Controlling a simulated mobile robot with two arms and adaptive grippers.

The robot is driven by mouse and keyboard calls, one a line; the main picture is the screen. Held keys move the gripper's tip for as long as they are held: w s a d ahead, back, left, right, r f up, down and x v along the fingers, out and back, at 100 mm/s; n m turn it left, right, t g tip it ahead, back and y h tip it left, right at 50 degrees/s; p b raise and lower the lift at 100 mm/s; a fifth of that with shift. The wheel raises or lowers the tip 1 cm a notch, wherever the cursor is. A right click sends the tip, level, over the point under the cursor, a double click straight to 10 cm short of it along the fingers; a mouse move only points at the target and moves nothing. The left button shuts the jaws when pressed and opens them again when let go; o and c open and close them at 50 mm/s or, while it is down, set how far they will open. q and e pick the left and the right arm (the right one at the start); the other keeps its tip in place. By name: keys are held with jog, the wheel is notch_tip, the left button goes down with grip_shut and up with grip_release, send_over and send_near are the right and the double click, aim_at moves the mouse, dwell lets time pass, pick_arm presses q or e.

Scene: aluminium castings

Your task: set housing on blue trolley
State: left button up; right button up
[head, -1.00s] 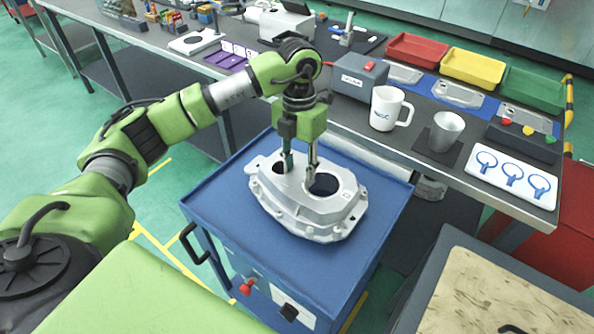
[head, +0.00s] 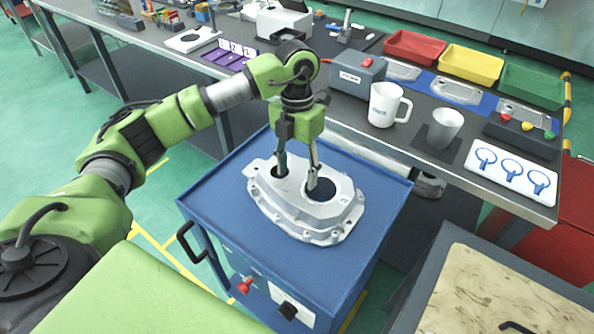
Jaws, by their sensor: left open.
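The housing (head: 306,215), a silver-grey casting with two round openings, rests flat on the top of the blue trolley (head: 222,205). My left gripper (head: 297,183) points down over the housing. Its fingers are spread, with one tip at the smaller left opening and the other at the larger opening. The wall between the openings lies between the fingertips; I cannot tell whether they touch it. My right gripper is not in view.
A long workbench (head: 433,160) runs behind the trolley, with a white mug (head: 383,105), a metal cup (head: 444,129), a grey box (head: 357,78) and red, yellow and green trays (head: 471,63). A wood-topped surface (head: 500,295) stands at lower right. The trolley top is clear around the housing.

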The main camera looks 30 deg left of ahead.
aim_at(297, 173)
pick_arm(q)
notch_tip(297, 173, up, 11)
jog(key=w+p, duration=0.1)
jog(key=p, duration=0.5)
jog(key=shift+a+p, duration=0.3)
jog(key=shift+p, duration=0.05)
jog(key=shift+w, duration=0.1)
